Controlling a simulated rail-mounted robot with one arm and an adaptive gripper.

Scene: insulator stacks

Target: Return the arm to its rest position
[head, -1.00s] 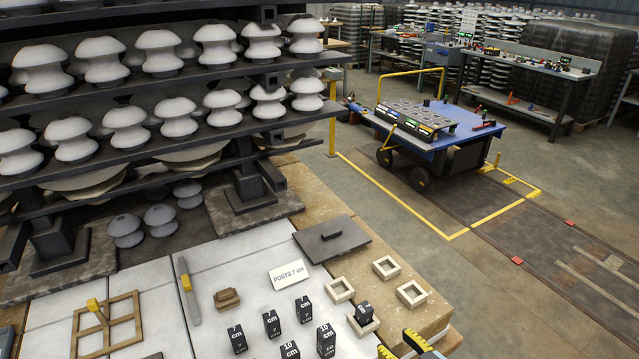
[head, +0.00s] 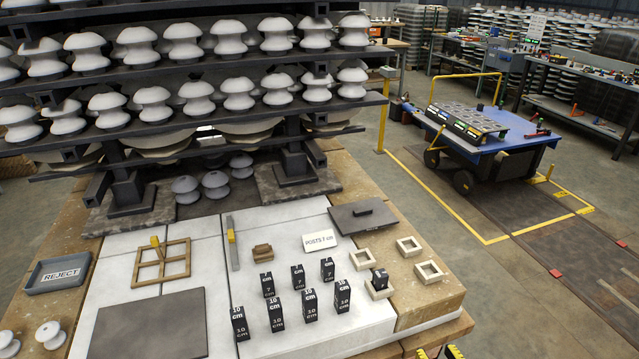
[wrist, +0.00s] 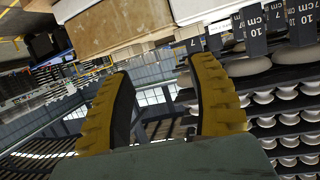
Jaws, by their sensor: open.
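My gripper (wrist: 165,95) shows large in the wrist view, its two yellow, dark-padded fingers spread apart with nothing between them. In the head view only the yellow-striped tips of my gripper (head: 440,352) show at the bottom edge, right of centre, beyond the front of the worktable. The rest of the arm is out of the head view. The wrist view is turned over, with the worktable edge (wrist: 130,27) along its top and the insulator racks on the right. The gripper appears clear of the table and touches nothing that I can see.
Several black 7 cm and 10 cm blocks (head: 275,316) stand on the white slab (head: 225,262). Square wooden frames (head: 409,246) lie at its right, one around a small black block (head: 380,279). A REJECT tray (head: 58,273) is at left. A blue cart (head: 500,138) stands at right.

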